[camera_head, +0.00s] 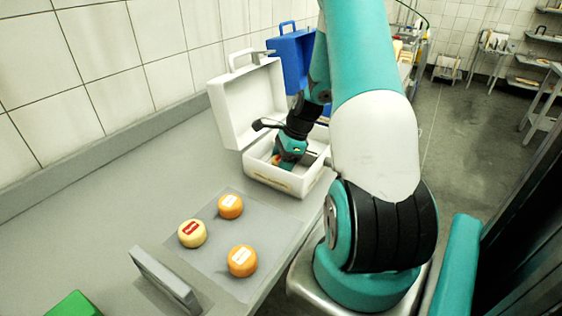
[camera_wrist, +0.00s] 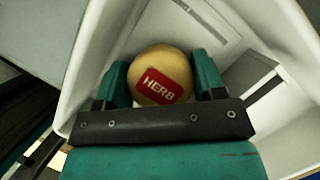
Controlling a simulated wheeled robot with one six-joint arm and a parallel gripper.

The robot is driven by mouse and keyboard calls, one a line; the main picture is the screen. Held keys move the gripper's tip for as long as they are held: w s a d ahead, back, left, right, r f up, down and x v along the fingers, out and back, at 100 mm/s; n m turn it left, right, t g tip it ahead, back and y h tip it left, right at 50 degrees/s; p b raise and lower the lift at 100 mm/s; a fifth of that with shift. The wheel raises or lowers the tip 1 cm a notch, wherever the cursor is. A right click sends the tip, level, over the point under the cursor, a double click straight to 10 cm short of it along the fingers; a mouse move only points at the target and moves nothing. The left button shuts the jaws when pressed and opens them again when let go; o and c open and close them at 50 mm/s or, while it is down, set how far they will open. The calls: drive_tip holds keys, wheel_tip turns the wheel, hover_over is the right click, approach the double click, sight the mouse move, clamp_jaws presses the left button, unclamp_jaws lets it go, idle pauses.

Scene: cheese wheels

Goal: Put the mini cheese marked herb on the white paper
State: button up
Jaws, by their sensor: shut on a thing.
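The mini cheese marked herb (camera_wrist: 158,72) is a round yellow wheel with a red label reading HERB. In the wrist view it sits between the two teal fingers of my gripper (camera_wrist: 160,85), which is shut on it. In the head view my gripper (camera_head: 284,163) reaches down inside the open white case (camera_head: 262,183), and only a small orange bit shows by the fingers. A pale greyish sheet (camera_head: 277,240) lies flat on the counter in front of the case. It could be the white paper.
On the sheet are a yellow cheese with a red label (camera_head: 192,233) and two orange cheeses with white labels, one farther back (camera_head: 230,206) and one nearer (camera_head: 242,261). A grey upright plate (camera_head: 165,279) stands at the sheet's near edge. A blue case (camera_head: 291,58) stands behind.

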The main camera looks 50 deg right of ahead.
drive_tip(key=o, duration=0.7)
drive_tip(key=shift+f, duration=0.1)
drive_tip(key=b+v, duration=0.1)
drive_tip(key=v, duration=1.1)
drive_tip(key=w+a+r+n+g, duration=0.1)
drive_tip(key=a+r+n, duration=0.3)
drive_tip(key=a+n, duration=0.75)
drive_tip(key=w+a+r+n, duration=0.1)
drive_tip(key=a+r+n, duration=0.4)
drive_tip(key=a, duration=1.1)
drive_tip(key=s+a+r+n+g, duration=0.1)
drive_tip(key=s+a+n, duration=1.3)
drive_tip(key=n, duration=0.2)
drive_tip(key=shift+a+n+g+y, duration=0.3)
drive_tip(key=shift+n+g+y, duration=0.05)
drive_tip(key=shift+g+y, duration=0.05)
drive_tip(key=shift+r, duration=0.1)
